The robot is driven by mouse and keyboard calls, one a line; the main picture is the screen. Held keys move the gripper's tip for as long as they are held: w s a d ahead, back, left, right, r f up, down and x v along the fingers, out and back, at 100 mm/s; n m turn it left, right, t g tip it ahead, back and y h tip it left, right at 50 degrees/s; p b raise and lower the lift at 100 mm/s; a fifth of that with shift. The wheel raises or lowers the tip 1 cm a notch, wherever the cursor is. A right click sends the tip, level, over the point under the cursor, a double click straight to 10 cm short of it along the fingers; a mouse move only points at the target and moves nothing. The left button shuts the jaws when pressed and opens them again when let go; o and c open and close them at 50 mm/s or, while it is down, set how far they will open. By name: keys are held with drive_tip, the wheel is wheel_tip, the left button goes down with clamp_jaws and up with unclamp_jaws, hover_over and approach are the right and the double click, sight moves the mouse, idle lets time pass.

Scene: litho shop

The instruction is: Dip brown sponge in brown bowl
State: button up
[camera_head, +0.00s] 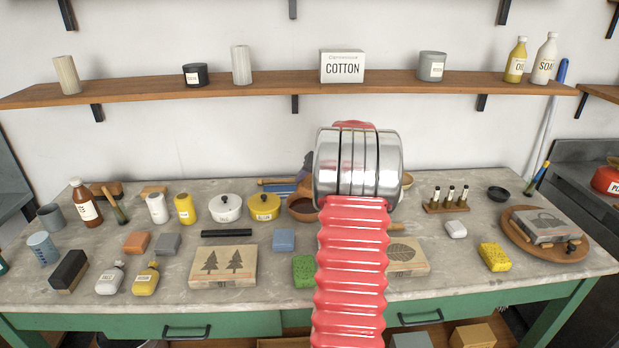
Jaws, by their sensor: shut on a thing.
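A brown bowl (300,208) stands on the table just left of my arm, its right side hidden behind the arm. My raised arm, with its red bellows and silver joint, covers the middle of the view. My gripper is hidden behind it, so I cannot see what is between the jaws. No brown sponge shows clearly. An orange-brown block (137,243) lies at the left of the table, but I cannot tell whether it is a sponge. A green sponge (304,271) and a yellow sponge (494,257) lie nearer the front.
White (225,209) and yellow (264,208) lidded pots stand left of the bowl. A tree-print block (223,267) and a leaf-print block (410,255) lie in front. Bottles crowd the left; a round wooden board (575,252) is at right. A shelf (290,85) runs above.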

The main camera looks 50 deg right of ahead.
drive_tip(key=shift+f, duration=3.75)
drive_tip(key=shift+r, duration=0.1)
